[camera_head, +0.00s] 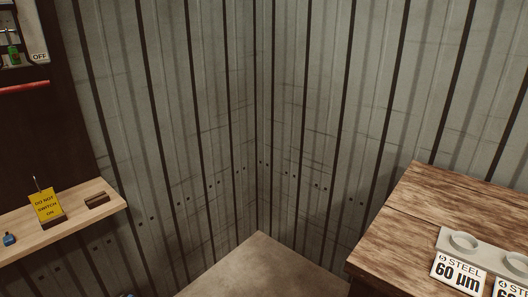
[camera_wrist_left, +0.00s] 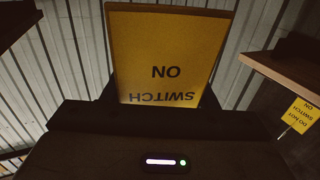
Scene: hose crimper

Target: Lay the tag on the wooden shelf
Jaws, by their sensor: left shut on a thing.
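A yellow tag (camera_wrist_left: 168,50) fills the upper middle of the left wrist view, its words "SWITCH ON" turned upside down. My left gripper (camera_wrist_left: 160,104) is shut on its lower edge in that picture. The wooden shelf (camera_head: 75,224) is at the left in the head view, and its board (camera_wrist_left: 285,68) shows at the right of the wrist view, apart from the held tag. My left gripper cannot be made out in the head view. My right gripper is in neither view.
Another yellow tag (camera_head: 45,205), reading "DO NOT SWITCH ON", stands on the shelf near a small dark wooden block (camera_head: 97,200) and a blue object (camera_head: 9,240). A wooden table (camera_head: 420,215) with "60 µm" labels (camera_head: 458,273) is at right.

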